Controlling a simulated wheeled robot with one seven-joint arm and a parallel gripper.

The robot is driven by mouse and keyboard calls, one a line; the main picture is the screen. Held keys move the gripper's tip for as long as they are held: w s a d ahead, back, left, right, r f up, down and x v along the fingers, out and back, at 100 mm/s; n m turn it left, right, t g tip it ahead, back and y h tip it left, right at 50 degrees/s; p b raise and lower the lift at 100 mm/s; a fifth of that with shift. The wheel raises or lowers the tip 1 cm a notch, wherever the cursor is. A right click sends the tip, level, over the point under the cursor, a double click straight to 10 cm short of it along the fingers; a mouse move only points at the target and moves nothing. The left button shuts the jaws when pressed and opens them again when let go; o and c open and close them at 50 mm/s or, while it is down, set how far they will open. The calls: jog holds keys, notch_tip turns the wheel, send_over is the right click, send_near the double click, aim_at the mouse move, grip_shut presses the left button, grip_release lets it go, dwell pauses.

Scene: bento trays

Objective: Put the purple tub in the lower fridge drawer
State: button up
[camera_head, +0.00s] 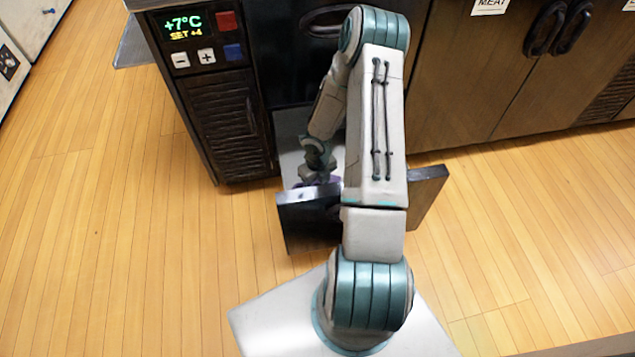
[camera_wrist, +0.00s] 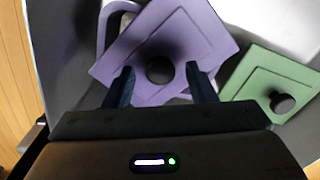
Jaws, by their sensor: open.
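The purple tub (camera_wrist: 190,40), with a square lid and a dark round knob, is inside the open fridge drawer (camera_head: 425,195). Only a sliver of purple (camera_head: 335,182) shows in the head view, behind my arm. In the wrist view, my gripper (camera_wrist: 160,70) is open, its two fingers on either side of the knob. I cannot tell whether they touch it. In the head view, my gripper (camera_head: 316,178) reaches down into the drawer. The drawer is low, near the floor, and my arm hides much of it.
A green-lidded tub (camera_wrist: 262,82) with a dark knob lies right of the purple one, close to my right finger. The fridge control panel (camera_head: 203,38) reads +7°C. Closed cabinet doors (camera_head: 455,90) stand to the right. The wooden floor (camera_head: 130,220) is clear on both sides.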

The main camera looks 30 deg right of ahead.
notch_tip(320, 180, up, 22)
jog(key=s+r+m+h+p, duration=0.1)
jog(key=m+h+p, duration=0.1)
jog(key=m+p, duration=0.5)
jog(key=s+a+r+m, duration=0.4)
jog(key=r+m, duration=0.3)
jog(key=m, duration=0.3)
jog(key=s+a+r+m+y, duration=0.1)
jog(key=s+a+r+m, duration=0.4)
jog(key=m, duration=0.5)
jog(key=s+a+r+m+t+y, duration=0.1)
jog(key=s+a+r+m, duration=0.3)
jog(key=s+r+m, duration=0.3)
notch_tip(320, 180, up, 3)
jog(key=m, duration=0.3)
jog(key=shift+s+a+f+b, duration=0.15)
jog(key=shift+a+f+b, duration=0.1)
jog(key=shift+b, duration=0.1)
